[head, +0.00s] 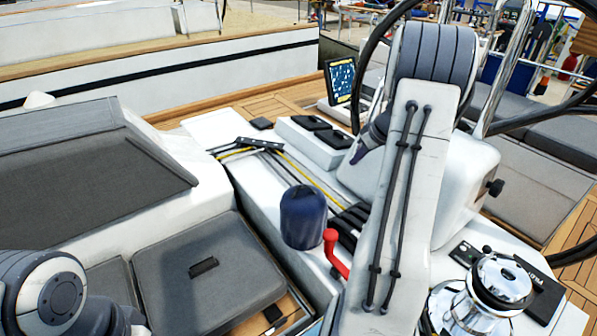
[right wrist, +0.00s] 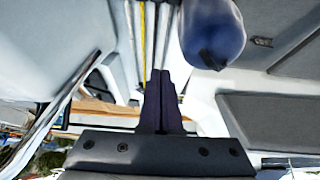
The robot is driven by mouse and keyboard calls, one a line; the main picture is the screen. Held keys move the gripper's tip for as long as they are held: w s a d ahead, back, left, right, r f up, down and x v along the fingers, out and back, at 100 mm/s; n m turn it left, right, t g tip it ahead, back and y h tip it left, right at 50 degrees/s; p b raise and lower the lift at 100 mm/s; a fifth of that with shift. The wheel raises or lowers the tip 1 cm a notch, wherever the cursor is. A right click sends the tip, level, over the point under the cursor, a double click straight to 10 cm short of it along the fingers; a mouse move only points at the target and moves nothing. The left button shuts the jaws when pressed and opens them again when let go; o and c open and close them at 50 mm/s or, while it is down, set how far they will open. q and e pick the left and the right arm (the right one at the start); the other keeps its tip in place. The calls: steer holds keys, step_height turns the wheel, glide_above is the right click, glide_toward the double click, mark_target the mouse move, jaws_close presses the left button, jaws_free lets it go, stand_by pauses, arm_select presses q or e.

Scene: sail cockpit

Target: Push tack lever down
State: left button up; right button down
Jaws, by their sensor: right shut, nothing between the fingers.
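A red lever (head: 333,254) stands up beside a bank of black clutch levers (head: 350,220) on the white deck in the head view. No label is readable, so I cannot tell which one is the tack lever. My right gripper (head: 358,156) is shut and empty, above the deck and beyond the levers, clear of them. In the right wrist view its dark fingers (right wrist: 163,75) are together, with ropes beyond them. My right arm hides part of the deck beside the levers. My left gripper is out of view.
A navy-blue rounded object (head: 302,217) stands left of the clutches and shows in the right wrist view (right wrist: 212,33). A chrome winch (head: 500,284) is at right. A yellow rope (head: 297,170) runs along the deck. A steering wheel (head: 367,60) and chartplotter screen (head: 341,80) stand behind.

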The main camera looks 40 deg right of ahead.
steer(key=w+a, duration=0.2)
steer(key=a, duration=0.6)
steer(key=w+a+r+n+g+y, duration=0.1)
steer(key=w+a, duration=0.1)
steer(key=a, duration=0.7)
steer(key=shift+w+n+y+b, duration=0.3)
steer(key=shift+w+b, duration=0.05)
steer(key=shift+b, duration=0.1)
steer(key=shift+a+r, duration=0.1)
steer(key=s+a+r+n+g, duration=0.15)
steer(key=s+a, duration=0.25)
steer(key=a, duration=0.9)
steer(key=s+a+r+n+g, duration=0.15)
steer(key=s+a, duration=0.35)
steer(key=a, duration=0.8)
steer(key=s+a+f+n+g, duration=0.1)
steer(key=s+a, duration=0.2)
steer(key=s, duration=0.6)
steer(key=s+a+n, duration=0.1)
steer(key=s+a, duration=0.3)
steer(key=s, duration=0.5)
steer(key=shift+f+n+g+h, duration=0.35)
steer(key=shift+n+g+h, duration=0.05)
